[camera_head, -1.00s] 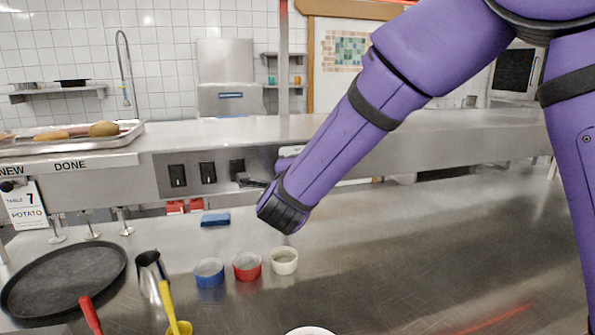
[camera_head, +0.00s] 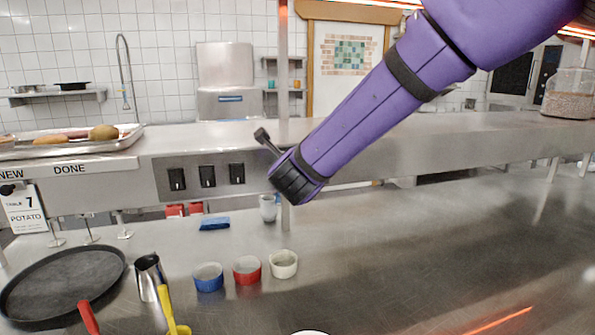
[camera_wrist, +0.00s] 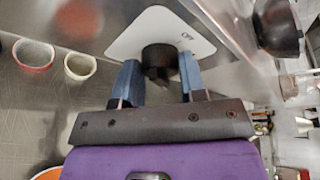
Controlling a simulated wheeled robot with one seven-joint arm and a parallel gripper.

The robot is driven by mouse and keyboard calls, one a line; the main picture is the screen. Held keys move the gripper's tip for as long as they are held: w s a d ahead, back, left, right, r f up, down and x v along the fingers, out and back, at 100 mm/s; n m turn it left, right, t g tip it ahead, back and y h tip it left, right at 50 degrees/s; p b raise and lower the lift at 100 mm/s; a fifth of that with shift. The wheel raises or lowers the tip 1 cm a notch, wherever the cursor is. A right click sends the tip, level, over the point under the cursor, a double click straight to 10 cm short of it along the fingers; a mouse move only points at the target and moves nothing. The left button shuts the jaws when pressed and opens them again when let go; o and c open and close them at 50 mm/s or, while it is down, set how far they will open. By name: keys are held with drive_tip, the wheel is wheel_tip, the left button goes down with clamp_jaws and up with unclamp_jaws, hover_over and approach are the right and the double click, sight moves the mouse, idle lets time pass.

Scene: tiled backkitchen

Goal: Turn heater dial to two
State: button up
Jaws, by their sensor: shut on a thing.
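In the wrist view the heater dial (camera_wrist: 158,57) is a black round knob on a white plate (camera_wrist: 135,30). The plate carries the word OFF beside the knob. My gripper (camera_wrist: 160,72) has its two blue fingers on either side of the knob and is shut on it. The far side of the knob and any other markings are hidden or too small to read. In the head view the dial and my fingers are hidden behind my purple forearm, at the front of the steel shelf (camera_head: 375,150).
Black switches (camera_head: 208,175) sit on the shelf front left of my wrist. Below are blue (camera_head: 209,277), red (camera_head: 247,270) and white (camera_head: 284,264) cups, a steel jug (camera_head: 150,275) and a black tray (camera_head: 65,280). The counter at right is clear.

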drive_tip(key=shift+m, duration=0.3)
drive_tip(key=shift+f, duration=0.1)
drive_tip(key=o, duration=0.9)
drive_tip(key=v, duration=1)
drive_tip(key=shift+s+d+r, duration=0.1)
drive_tip(key=shift+s+r, duration=0.2)
drive_tip(key=shift+s, duration=0.05)
